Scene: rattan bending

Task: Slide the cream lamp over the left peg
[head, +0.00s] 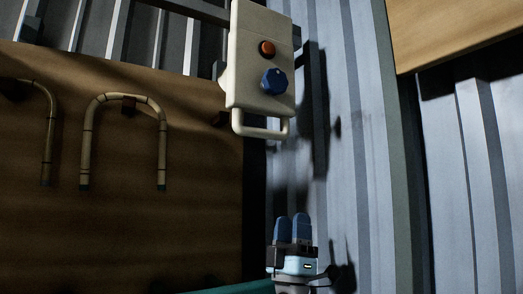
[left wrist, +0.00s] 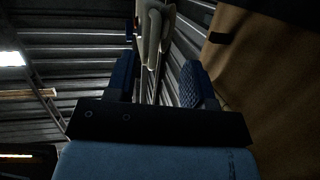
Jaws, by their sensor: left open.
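A cream box-like body (head: 255,65) with an orange button, a blue knob and a looped handle at its lower end is at the top middle of the head view. It is the only cream thing that could be the lamp. My left gripper (head: 291,228) is open and empty below it, clear of the handle. In the left wrist view the cream body (left wrist: 153,30) shows ahead between and beyond the fingers (left wrist: 157,80). A small dark peg (head: 221,118) sits on the board left of it. I cannot tell which peg is the left one. My right gripper is not in view.
A brown wooden board (head: 120,235) fills the left. A bent rattan piece (head: 162,140) hangs on it from a dark peg (head: 128,104), with another bent piece (head: 50,130) farther left. A corrugated metal wall (head: 350,150) lies behind. A wooden panel (head: 455,30) is at top right.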

